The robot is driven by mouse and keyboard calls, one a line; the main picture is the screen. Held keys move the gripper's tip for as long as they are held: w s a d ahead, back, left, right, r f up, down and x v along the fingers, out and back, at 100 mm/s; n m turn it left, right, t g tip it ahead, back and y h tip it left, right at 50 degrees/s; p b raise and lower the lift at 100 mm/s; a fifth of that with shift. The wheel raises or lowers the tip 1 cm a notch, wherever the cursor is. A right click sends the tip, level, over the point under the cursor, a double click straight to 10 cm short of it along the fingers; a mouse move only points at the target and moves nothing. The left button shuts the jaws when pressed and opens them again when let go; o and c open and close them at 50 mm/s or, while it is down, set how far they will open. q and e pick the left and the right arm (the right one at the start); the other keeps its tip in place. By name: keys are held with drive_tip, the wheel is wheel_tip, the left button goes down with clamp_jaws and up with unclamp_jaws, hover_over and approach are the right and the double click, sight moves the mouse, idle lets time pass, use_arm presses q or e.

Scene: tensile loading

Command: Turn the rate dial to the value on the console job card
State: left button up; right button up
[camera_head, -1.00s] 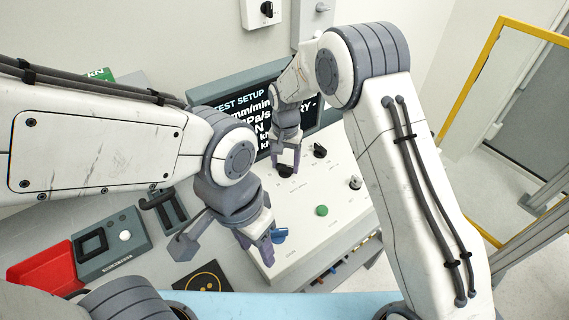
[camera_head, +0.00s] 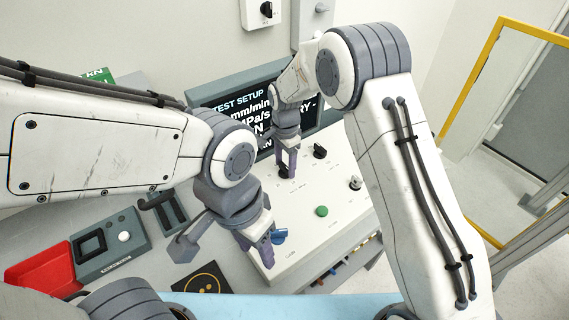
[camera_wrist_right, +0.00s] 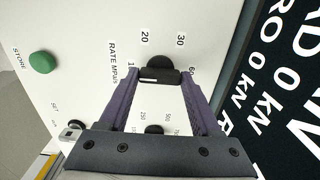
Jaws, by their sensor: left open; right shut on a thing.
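The rate dial (camera_wrist_right: 160,68) is a black knob with a bar grip on the white console (camera_wrist_right: 85,60), beside the "RATE MPa/s" label. The figures 20 and 30 are readable around it; others are partly hidden by the fingers. A white mark shows on the left part of the bar. My right gripper (camera_wrist_right: 162,78) is shut on the dial, with purple fingers at both ends of the bar; it also shows in the head view (camera_head: 287,165). My left gripper (camera_head: 260,240) is open beside a blue knob (camera_head: 279,236) at the console's front left. I cannot make out a job card.
A dark "TEST SETUP" screen (camera_head: 235,108) stands behind the console, partly hidden by my arms. A green button (camera_head: 321,211) and other black knobs (camera_head: 319,151) sit right of my right gripper. A red item (camera_head: 45,268) and a grey button box (camera_head: 110,243) lie at left.

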sight(286, 167)
drive_tip(key=shift+s+a, duration=0.1)
drive_tip(key=shift+s, duration=0.15)
drive_tip(key=o, duration=1.4)
drive_tip(key=shift+w, duration=0.1)
drive_tip(key=shift+r, duration=0.2)
wheel_tip(286, 167, up, 10)
drive_tip(key=shift+r+b, duration=0.1)
drive_tip(key=shift+b, duration=1.05)
